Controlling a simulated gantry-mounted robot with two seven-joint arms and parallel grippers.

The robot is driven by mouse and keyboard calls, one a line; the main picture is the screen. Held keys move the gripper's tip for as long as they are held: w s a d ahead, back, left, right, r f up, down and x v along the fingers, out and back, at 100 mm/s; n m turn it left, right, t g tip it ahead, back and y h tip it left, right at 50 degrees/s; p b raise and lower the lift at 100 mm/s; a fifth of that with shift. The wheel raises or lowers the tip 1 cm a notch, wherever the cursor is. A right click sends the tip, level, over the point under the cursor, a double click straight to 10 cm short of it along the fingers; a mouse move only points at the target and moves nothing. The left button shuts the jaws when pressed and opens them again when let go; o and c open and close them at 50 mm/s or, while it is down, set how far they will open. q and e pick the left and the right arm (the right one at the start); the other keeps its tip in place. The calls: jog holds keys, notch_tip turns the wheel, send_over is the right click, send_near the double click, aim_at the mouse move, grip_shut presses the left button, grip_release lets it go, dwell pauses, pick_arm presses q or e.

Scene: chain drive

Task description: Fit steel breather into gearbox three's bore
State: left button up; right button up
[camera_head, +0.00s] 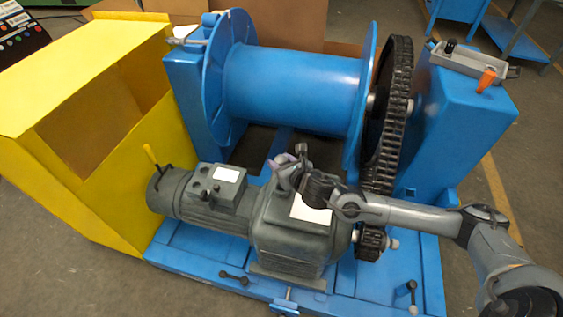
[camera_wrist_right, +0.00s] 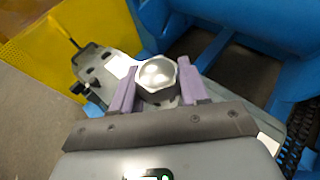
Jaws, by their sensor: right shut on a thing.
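The gearbox (camera_head: 285,240) is a dark grey housing with a white label on top, joined to a grey motor on the blue base. My right gripper (camera_head: 285,172) is over the back of the gearbox top, its arm coming in from the right. In the right wrist view, its purple fingers (camera_wrist_right: 157,92) are shut on the steel breather (camera_wrist_right: 157,75), a shiny part with a hexagonal head. The bore is hidden, so I cannot tell whether the breather is in it or above it. My left gripper is not in view.
A blue drum (camera_head: 290,88) with wide flanges stands behind the gearbox. A black chain (camera_head: 390,105) runs around a wheel at its right. A yellow guard (camera_head: 90,125) stands at the left.

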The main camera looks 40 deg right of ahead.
jog(key=shift+d, duration=0.1)
jog(key=shift+f+b, duration=0.6)
jog(key=shift+b, duration=0.1)
jog(key=shift+f+b, duration=2.1)
jog(key=shift+f, duration=0.15)
jog(key=shift+f+b, duration=0.6)
jog(key=shift+b, duration=0.2)
jog(key=shift+f+b, duration=0.8)
jog(key=shift+f, duration=0.05)
jog(key=shift+f+b, duration=0.6)
